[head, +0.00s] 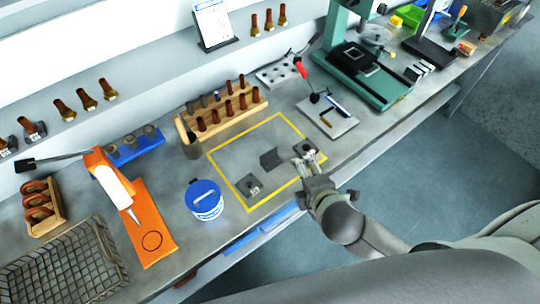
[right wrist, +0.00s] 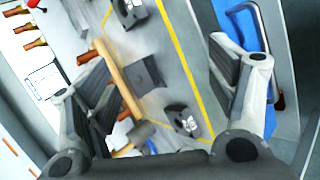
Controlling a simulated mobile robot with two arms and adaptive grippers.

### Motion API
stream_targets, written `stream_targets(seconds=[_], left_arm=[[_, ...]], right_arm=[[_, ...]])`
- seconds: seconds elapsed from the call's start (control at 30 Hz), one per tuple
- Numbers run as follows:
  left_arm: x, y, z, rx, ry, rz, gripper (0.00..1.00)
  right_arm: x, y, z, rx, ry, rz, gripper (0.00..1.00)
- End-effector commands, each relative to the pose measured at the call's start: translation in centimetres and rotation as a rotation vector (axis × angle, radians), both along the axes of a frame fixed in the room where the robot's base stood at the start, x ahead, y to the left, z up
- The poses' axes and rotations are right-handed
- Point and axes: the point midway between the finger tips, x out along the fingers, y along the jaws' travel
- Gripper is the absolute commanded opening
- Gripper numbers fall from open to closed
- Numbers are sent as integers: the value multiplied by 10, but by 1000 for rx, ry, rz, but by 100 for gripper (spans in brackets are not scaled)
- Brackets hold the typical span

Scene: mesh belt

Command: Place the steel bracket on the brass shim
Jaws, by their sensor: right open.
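A dark grey, bent plate, which looks like the steel bracket (head: 271,159), lies inside the yellow taped rectangle on the bench. It also shows between my fingers in the right wrist view (right wrist: 147,73). A dark block with a round feature (head: 250,187) sits toward the near left corner of the rectangle. A similar block (head: 306,147) sits at the right corner, partly behind my gripper. I cannot make out a brass-coloured shim. My right gripper (head: 308,160) is open and empty above the right part of the rectangle, apart from the bracket. My left gripper is not in view.
A blue-lidded tub (head: 205,203) stands left of the rectangle. Bare bench shows between the bracket and the tape.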

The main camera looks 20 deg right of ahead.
Motion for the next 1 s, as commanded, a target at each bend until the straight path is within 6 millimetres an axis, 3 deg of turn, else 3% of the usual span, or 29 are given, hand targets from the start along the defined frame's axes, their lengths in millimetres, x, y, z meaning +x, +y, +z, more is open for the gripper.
stream_targets(seconds=[0.2,0.43,0.63,1.0], left_arm=[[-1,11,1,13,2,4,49],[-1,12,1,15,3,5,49],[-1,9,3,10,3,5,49],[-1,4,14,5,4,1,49]], right_arm=[[28,17,23,-608,-236,582,79],[25,25,24,-1147,-407,1030,79],[25,27,19,-1306,-455,1155,79],[66,41,1,-1308,-455,1156,79]])
